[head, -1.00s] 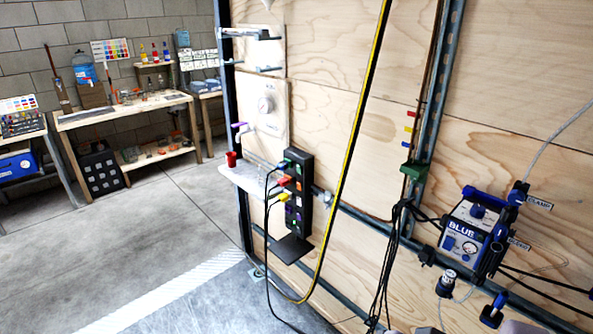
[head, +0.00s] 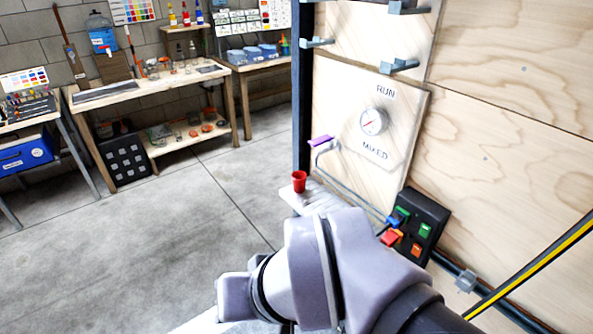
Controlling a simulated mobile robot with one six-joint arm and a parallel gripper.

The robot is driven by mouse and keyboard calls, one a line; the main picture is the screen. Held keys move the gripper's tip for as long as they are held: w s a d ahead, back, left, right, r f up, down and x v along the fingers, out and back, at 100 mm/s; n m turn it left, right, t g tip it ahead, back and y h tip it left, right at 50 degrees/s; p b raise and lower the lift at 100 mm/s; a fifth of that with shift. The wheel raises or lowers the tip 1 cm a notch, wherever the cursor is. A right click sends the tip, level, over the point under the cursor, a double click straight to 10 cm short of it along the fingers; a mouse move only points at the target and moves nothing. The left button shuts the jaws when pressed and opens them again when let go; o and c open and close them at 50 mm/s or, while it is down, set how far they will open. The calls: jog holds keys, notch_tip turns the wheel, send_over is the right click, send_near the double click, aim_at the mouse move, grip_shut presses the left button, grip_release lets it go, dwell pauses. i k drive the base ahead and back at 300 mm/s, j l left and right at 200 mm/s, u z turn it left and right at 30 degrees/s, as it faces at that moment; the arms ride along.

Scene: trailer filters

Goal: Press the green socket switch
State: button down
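The black socket strip (head: 433,209) is fixed to the wooden wall right of centre in the head view, and my arm hides its lower part. A green switch (head: 425,230) shows on its right side. A red-orange switch (head: 416,250) is below the green one. Plugs sit along its left side: a green plug (head: 402,213), with blue and red ones below. My pale arm links fill the bottom middle, in front of the strip's lower end. My gripper's fingers do not show.
A red cup (head: 299,181) stands on a small white shelf (head: 318,200) left of the strip. A gauge panel (head: 372,121) is above. Open concrete floor lies left, before a workbench (head: 185,83).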

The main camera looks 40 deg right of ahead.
aim_at(424, 231)
jog(key=i+j+z, duration=0.3)
jog(key=i, duration=0.4)
jog(key=i+j+z, duration=0.3)
jog(key=i, duration=0.4)
jog(key=i+j+z, duration=0.35)
jog(key=i+j, duration=0.2)
jog(key=i+z, duration=0.15)
jog(key=z, duration=0.3)
jog(key=i+z, duration=0.15)
jog(key=z, duration=0.35)
jog(key=i+j+z, duration=0.1)
jog(key=z, duration=0.35)
jog(key=i+j+z, duration=0.1)
jog(key=j+z, duration=0.15)
jog(key=z, duration=0.2)
jog(key=i+j+z, duration=0.1)
jog(key=z, duration=0.4)
jog(key=j+z, duration=0.3)
jog(key=z, duration=0.15)
jog(key=j+z, duration=0.25)
jog(key=z, duration=0.2)
jog(key=j+z, duration=0.25)
jog(key=z, duration=0.25)
jog(key=j+z, duration=0.85)
jog(key=i+l, duration=0.05)
